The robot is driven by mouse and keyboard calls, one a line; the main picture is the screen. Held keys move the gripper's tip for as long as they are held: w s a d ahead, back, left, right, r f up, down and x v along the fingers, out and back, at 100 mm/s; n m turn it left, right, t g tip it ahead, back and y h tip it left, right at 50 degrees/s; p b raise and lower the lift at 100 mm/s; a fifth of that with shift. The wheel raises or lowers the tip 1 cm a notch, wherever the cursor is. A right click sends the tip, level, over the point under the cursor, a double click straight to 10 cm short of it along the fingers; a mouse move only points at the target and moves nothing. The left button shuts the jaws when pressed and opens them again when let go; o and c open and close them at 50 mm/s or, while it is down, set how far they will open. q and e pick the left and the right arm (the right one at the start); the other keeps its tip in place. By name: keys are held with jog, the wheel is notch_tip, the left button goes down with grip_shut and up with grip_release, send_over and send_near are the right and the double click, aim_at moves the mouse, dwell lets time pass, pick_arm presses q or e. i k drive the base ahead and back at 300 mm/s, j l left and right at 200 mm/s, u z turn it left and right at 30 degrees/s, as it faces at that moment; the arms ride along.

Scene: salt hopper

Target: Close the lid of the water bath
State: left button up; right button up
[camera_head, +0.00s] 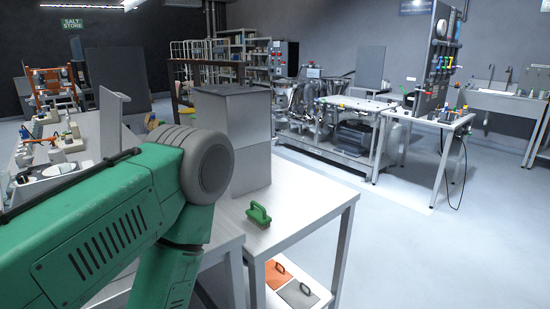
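I cannot make out for certain which thing is the water bath or its lid. A tall grey box (250,150) with a flat top stands on a white table (290,222), partly hidden behind my green arm. An upright grey panel (113,115) stands at the left, beside a bench with bottles; I cannot tell whether it is a lid. My green arm comes in from the left and fills the lower left. Its gripper is out of the picture, and no right gripper shows.
A green handled block (258,215) lies near the white table's front. An orange plate (277,272) and a grey plate (300,294), both with handles, lie on the shelf below. Machinery (345,130) stands behind. The floor at the right (440,250) is clear.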

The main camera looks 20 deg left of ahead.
aim_at(111, 110)
jog(key=i+u, duration=0.2)
jog(key=u, duration=0.25)
jog(key=i+l+u, duration=0.15)
jog(key=u, duration=0.25)
jog(key=i+l+u, duration=0.1)
jog(key=u, duration=0.35)
jog(key=i+l+u, duration=0.1)
jog(key=l+u, duration=0.3)
jog(key=i+l+u, duration=0.1)
jog(key=u, duration=0.35)
jog(key=l+u, duration=0.25)
jog(key=i+l+u, duration=0.2)
jog(key=l, duration=0.2)
jog(key=k+l, duration=0.1)
jog(key=l, duration=0.2)
jog(key=k+l+u, duration=0.1)
jog(key=l, duration=0.2)
jog(key=i+j, duration=0.3)
jog(key=i, duration=0.15)
